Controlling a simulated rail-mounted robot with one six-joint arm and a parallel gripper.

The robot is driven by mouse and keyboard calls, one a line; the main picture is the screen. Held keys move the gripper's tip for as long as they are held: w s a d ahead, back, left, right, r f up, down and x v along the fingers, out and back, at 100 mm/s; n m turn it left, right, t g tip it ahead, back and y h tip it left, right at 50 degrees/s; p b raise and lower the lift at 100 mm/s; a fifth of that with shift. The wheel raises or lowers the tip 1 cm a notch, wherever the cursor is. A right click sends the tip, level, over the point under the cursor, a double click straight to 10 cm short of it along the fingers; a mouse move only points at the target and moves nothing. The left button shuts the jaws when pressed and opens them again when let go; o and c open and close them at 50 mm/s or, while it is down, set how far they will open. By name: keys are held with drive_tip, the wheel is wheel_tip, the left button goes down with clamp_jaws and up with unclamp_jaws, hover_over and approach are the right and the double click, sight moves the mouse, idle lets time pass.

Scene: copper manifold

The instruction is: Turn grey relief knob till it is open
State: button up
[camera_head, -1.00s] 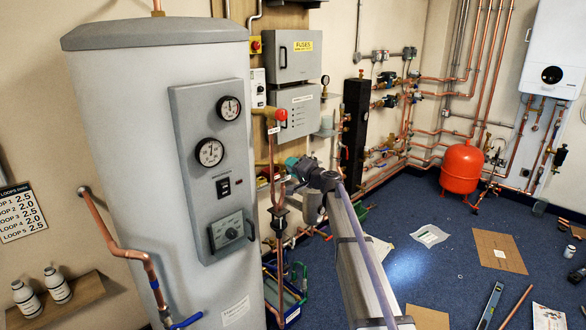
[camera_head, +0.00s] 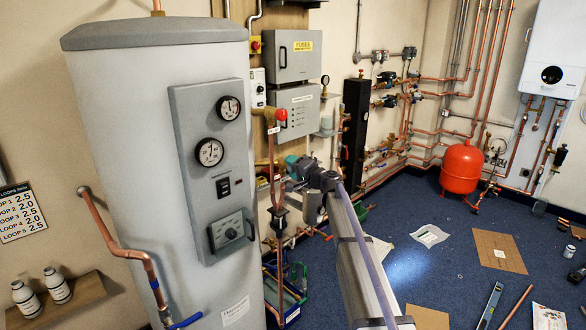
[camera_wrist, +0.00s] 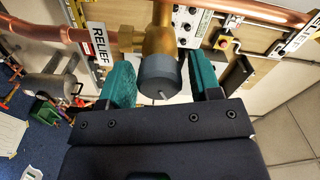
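The grey relief knob (camera_wrist: 158,74) sits on the end of a brass valve body (camera_wrist: 159,35) in the wrist view. My gripper (camera_wrist: 163,82) is open, with one teal finger on each side of the knob. The left finger is very close to the knob, and I cannot tell whether it touches. A gap shows between the knob and the right finger. In the head view my gripper (camera_head: 293,165) is beside the copper pipework right of the cylinder. The knob cannot be made out there.
A white RELIEF label (camera_wrist: 99,43) hangs beside the valve. A large grey cylinder (camera_head: 130,130) stands left of my gripper in the head view. The blue floor right of my arm holds scattered items.

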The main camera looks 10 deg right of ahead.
drive_tip(key=shift+o, duration=0.5)
drive_tip(key=v, duration=1)
drive_tip(key=shift+s+d, duration=0.2)
drive_tip(key=shift+s, duration=0.15)
drive_tip(key=s+a+f+n+g+h, duration=0.1)
drive_tip(key=s+a+f+n+g, duration=0.15)
drive_tip(key=s+f+g, duration=0.4)
drive_tip(key=s+a+f+n+g+h, duration=0.1)
drive_tip(key=s+a+f+n+g, duration=0.2)
drive_tip(key=s, duration=0.6)
drive_tip(key=s+f+n+g+h, duration=0.1)
drive_tip(key=s+f+h, duration=0.3)
drive_tip(key=s, duration=0.9)
drive_tip(key=s+a+f+n+g+h, duration=0.1)
drive_tip(key=s+f+g+h, duration=0.2)
drive_tip(key=s, duration=1)
drive_tip(key=shift+s+f+g+h, duration=0.15)
drive_tip(key=shift+f+g+h, duration=0.2)
drive_tip(key=shift+g+h, duration=0.35)
